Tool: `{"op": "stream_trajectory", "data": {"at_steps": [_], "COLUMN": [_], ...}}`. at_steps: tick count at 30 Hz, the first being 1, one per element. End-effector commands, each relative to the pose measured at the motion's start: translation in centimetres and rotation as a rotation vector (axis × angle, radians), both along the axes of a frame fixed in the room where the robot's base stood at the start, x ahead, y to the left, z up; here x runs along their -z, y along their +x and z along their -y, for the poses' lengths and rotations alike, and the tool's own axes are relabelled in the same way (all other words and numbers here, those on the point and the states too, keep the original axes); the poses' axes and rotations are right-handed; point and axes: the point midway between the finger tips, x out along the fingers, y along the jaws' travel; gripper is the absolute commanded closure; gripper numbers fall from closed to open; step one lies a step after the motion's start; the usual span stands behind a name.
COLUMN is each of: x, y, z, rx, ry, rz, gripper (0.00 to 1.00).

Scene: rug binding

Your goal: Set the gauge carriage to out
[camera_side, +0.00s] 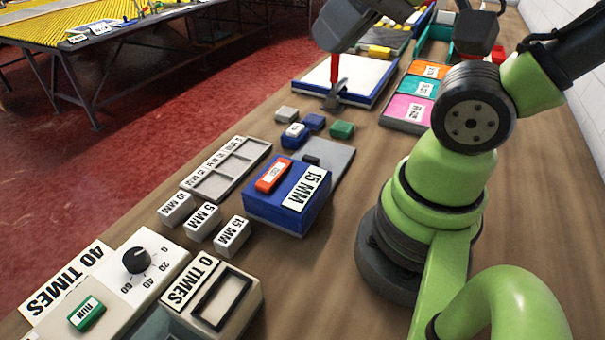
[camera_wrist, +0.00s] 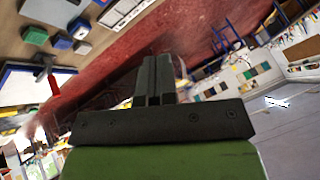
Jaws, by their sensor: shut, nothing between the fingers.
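The gauge appears to be a blue block (camera_side: 262,212) labelled 15 MM, standing at the end of a grey plate (camera_side: 338,160). An orange-red piece (camera_side: 273,178) with a small white label lies on its top; I cannot read the label. A small black piece (camera_side: 311,159) sits on the plate beside the block. I cannot tell which part is the carriage. My gripper (camera_side: 335,30) is at the top of the side view, partly cut off, high above the bench and apart from the gauge. In the wrist view its fingers (camera_wrist: 157,78) are together and empty.
Grey blocks marked in MM (camera_side: 231,236) lie by a slotted tray (camera_side: 213,192). A red-handled tool (camera_side: 335,85) stands at the white pad's edge (camera_side: 300,84). Small blue and green blocks (camera_side: 342,129) lie between pad and gauge. A dial panel (camera_side: 172,255) is at the front.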

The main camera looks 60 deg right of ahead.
Motion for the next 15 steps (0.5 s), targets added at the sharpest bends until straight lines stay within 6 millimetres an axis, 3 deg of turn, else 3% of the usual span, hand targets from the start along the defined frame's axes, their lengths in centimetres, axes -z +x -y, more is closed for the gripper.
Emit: {"op": "stream_trajectory", "data": {"at_steps": [2,6,11,15], "x": [0.0,0.2,1.5,4.2], "y": [0.0,0.4,2.8,5.6], "z": [0.0,0.2,1.7,4.3], "rx": [0.0,-0.001,-0.012,-0.051], "ry": [0.0,-0.013,-0.089,-0.181], "rz": [0.0,-0.014,-0.095,-0.215], "gripper": [1.0,0.72,0.72,0.72]}}
